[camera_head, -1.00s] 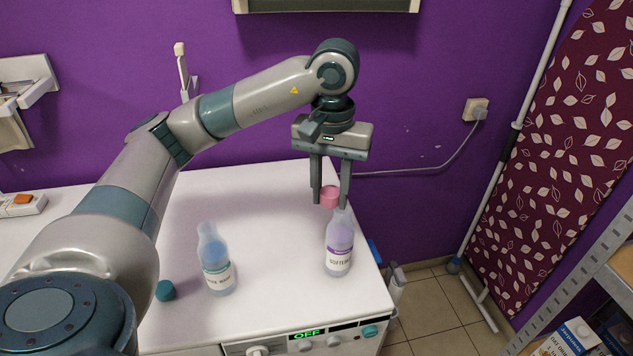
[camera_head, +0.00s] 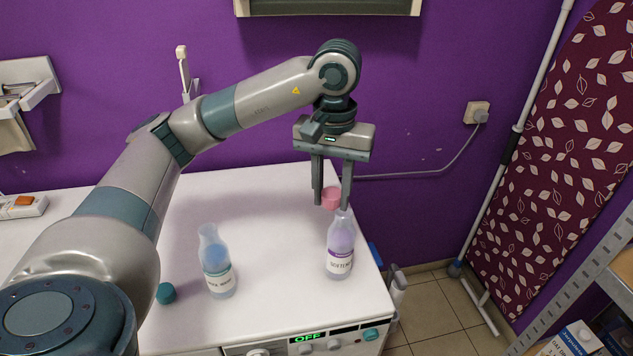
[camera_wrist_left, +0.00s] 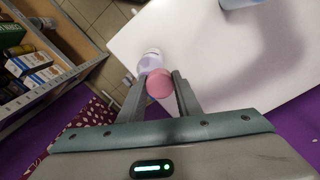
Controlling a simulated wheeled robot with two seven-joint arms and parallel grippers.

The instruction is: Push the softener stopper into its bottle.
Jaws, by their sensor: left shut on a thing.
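The softener bottle (camera_head: 340,250) stands upright near the right edge of the white washing machine top, with purple-tinted contents and a white label. The pink stopper (camera_head: 331,198) is held between the fingers of my left gripper (camera_head: 331,203), which points down just behind and above the bottle mouth. In the left wrist view the stopper (camera_wrist_left: 160,84) sits between the fingertips, and the bottle (camera_wrist_left: 150,61) shows just beyond it, partly covered. I cannot tell whether stopper and bottle touch. My right gripper is not in view.
A second bottle (camera_head: 216,265) with blue contents stands to the left, with a teal stopper (camera_head: 166,293) lying beside it. The white machine top (camera_head: 270,215) is clear between the bottles. A purple wall (camera_head: 420,130) is behind; a shelf (camera_head: 590,290) stands at the right.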

